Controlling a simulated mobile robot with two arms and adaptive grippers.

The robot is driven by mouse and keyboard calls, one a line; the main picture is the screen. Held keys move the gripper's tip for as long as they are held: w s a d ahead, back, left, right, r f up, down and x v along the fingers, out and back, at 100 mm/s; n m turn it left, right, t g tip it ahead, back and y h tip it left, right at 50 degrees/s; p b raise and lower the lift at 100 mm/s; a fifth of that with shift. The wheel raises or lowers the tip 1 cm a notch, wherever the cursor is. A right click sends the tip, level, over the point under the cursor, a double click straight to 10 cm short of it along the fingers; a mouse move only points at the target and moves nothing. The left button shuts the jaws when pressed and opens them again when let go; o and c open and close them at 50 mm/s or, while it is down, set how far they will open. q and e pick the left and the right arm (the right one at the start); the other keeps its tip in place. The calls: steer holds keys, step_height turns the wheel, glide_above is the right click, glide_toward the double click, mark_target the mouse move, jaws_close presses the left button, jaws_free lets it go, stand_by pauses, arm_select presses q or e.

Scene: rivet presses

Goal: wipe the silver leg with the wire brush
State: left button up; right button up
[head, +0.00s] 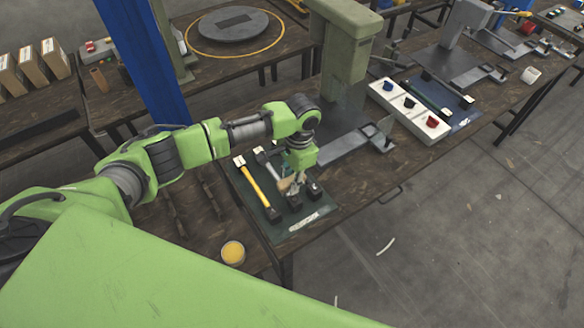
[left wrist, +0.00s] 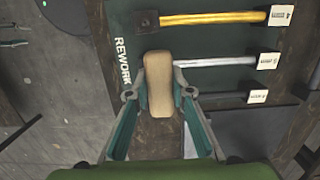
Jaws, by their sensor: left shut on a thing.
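My left gripper (left wrist: 162,95) is shut on a wooden block (left wrist: 158,85), which looks like the back of the wire brush; no bristles show in the left wrist view. In the head view my left gripper (head: 294,183) is low over the green mat, with the wooden piece (head: 285,183) at its fingers. A silver-shafted tool (left wrist: 222,61) lies beneath, its far end hidden behind the block and finger. I cannot tell whether the block touches it. I cannot single out a silver leg for sure. My right gripper is not in view.
The green mat (head: 305,222), marked REWORK, also holds a yellow-handled hammer (head: 255,184) and a dark tool (left wrist: 220,97). A green press (head: 346,55) stands behind. A white control box (head: 409,110) is to the right. A yellow-topped cup (head: 233,253) stands at the front left.

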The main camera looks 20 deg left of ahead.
mark_target(289, 180)
arm_select(q)
steer(key=shift+r+p, duration=0.35)
steer(key=shift+r, duration=0.3)
steer(key=shift+w+a+r+p, duration=0.1)
steer(key=shift+r+p, duration=0.15)
steer(key=shift+p, duration=0.1)
steer(key=shift+w+r+p, duration=0.1)
steer(key=shift+r+p, duration=0.4)
steer(key=shift+r, duration=0.5)
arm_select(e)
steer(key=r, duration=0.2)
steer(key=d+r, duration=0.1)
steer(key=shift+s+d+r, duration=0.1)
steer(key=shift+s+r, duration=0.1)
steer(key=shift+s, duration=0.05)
arm_select(q)
steer(key=shift+f, duration=0.1)
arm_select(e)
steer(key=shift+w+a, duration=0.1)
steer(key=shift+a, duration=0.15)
arm_select(q)
steer(key=shift+s, duration=0.25)
